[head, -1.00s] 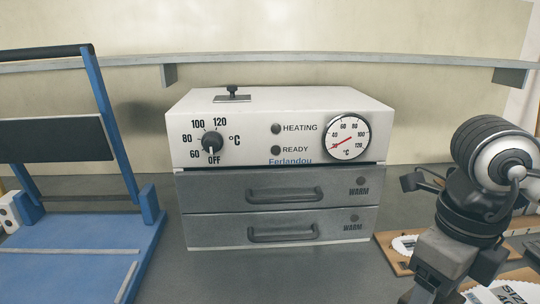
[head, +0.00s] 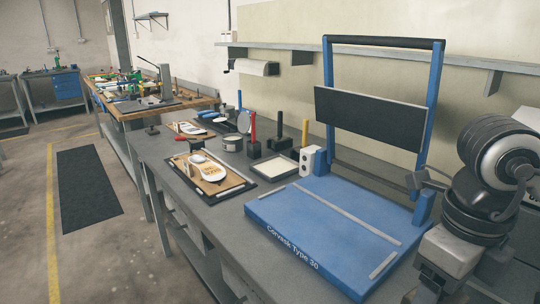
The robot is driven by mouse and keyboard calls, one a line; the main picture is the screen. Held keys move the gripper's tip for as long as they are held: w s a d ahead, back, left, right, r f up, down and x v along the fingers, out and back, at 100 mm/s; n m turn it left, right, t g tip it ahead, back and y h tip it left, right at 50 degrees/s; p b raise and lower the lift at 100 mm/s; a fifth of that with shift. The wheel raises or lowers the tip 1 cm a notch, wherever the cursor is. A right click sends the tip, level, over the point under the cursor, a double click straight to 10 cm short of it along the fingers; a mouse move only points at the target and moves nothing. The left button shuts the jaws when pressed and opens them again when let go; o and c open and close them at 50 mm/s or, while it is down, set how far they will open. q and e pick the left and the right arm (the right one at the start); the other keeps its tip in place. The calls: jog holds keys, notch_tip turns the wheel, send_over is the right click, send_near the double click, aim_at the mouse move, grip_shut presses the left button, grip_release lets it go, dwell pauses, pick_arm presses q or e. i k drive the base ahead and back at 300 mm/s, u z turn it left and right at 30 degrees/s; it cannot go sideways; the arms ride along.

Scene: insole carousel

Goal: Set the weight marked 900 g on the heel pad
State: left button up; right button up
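No marking of 900 g can be read on anything in view, so I cannot pick out that weight. A brown board (head: 233,185) lies on the bench left of centre with pale, insole-like shapes (head: 212,172) on it. I cannot tell whether a heel pad is among them. My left gripper is out of view.
A blue press frame (head: 330,225) with a tall handle stands on the grey bench. Left of it are a white-topped tray (head: 274,168), a round tin (head: 233,143) and upright tools with coloured handles (head: 253,128). A dark mat (head: 88,185) lies on the floor.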

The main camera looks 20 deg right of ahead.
aim_at(197, 158)
jog(key=u, duration=0.55)
jog(key=i, duration=2)
